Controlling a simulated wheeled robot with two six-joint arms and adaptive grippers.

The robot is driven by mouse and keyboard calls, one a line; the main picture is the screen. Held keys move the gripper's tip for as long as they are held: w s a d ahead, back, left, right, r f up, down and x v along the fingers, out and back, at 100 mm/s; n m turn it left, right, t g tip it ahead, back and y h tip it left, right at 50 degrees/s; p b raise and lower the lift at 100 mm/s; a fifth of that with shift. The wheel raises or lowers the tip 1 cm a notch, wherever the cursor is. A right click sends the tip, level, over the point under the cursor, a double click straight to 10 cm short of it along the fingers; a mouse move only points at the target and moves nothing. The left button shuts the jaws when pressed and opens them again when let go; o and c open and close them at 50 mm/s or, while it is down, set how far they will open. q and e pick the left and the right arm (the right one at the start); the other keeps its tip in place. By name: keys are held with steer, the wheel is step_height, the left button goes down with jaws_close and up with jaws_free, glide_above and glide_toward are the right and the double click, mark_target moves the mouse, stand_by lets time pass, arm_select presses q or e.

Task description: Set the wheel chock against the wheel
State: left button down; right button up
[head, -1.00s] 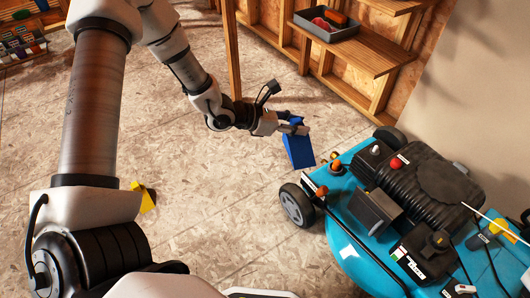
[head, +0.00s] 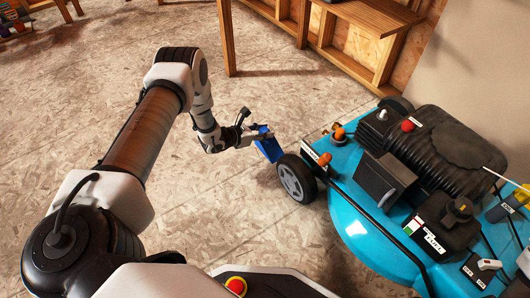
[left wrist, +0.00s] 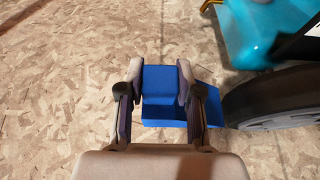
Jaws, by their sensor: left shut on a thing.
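The blue wheel chock (head: 268,148) is held in my left gripper (head: 257,134), just left of the mower's near front wheel (head: 297,179). In the left wrist view the chock (left wrist: 160,80) sits between the two fingers of the gripper (left wrist: 158,92), which are shut on it. Its lower right part reaches close to the black tyre (left wrist: 270,98). I cannot tell whether chock and tyre touch, or whether the chock rests on the floor. My right gripper is not in view.
The teal mower (head: 362,215) with its black engine stands at the right, near the wall. A wooden shelf (head: 355,20) is at the back. The chipboard floor (head: 225,215) left of the wheel is clear.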

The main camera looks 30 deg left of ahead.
arm_select(q)
step_height(320, 180, down, 9)
steer(key=b, duration=0.4)
steer(key=shift+r, duration=0.1)
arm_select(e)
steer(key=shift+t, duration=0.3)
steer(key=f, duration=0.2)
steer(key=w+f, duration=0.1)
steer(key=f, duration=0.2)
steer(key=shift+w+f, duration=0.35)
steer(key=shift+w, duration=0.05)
arm_select(q)
steer(key=shift+r, duration=0.25)
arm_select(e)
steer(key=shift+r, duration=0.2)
arm_select(q)
steer(key=c, duration=0.8)
jaws_free()
steer(key=shift+f, duration=0.15)
steer(key=shift+r, duration=0.25)
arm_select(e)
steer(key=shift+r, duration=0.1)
arm_select(q)
steer(key=shift+p+v, duration=3.3)
steer(key=shift+v, duration=2.6)
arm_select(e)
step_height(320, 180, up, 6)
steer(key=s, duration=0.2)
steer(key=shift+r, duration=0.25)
